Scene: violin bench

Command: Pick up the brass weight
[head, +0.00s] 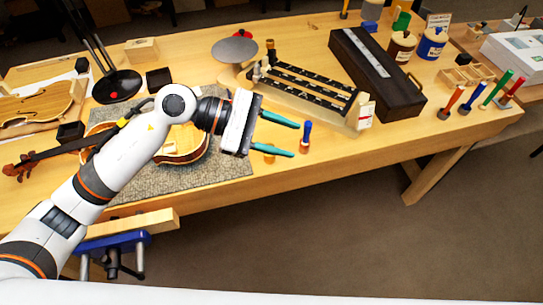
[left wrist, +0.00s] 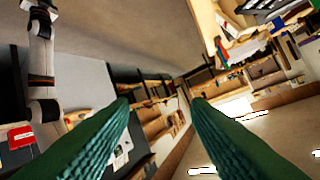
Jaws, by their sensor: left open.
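A small brassy-yellow piece (head: 270,152), which looks like the brass weight, stands near the bench's front edge in the head view, partly hidden by my left gripper's lower finger. My left gripper (head: 295,139) is open and empty, its two green fingers pointing right over the bench's front edge. I cannot tell its height above the bench. In the left wrist view the spread green fingers (left wrist: 160,112) frame the room beyond, and no brass weight shows between them. My right gripper is not seen.
A blue-and-red upright tool (head: 305,138) stands just beyond the fingertips. A slotted rack (head: 305,90) and a dark long case (head: 375,75) lie behind. A violin body (head: 185,145) rests on a grey mat (head: 225,165) under my left arm. A round grey plate (head: 235,50) stands farther back.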

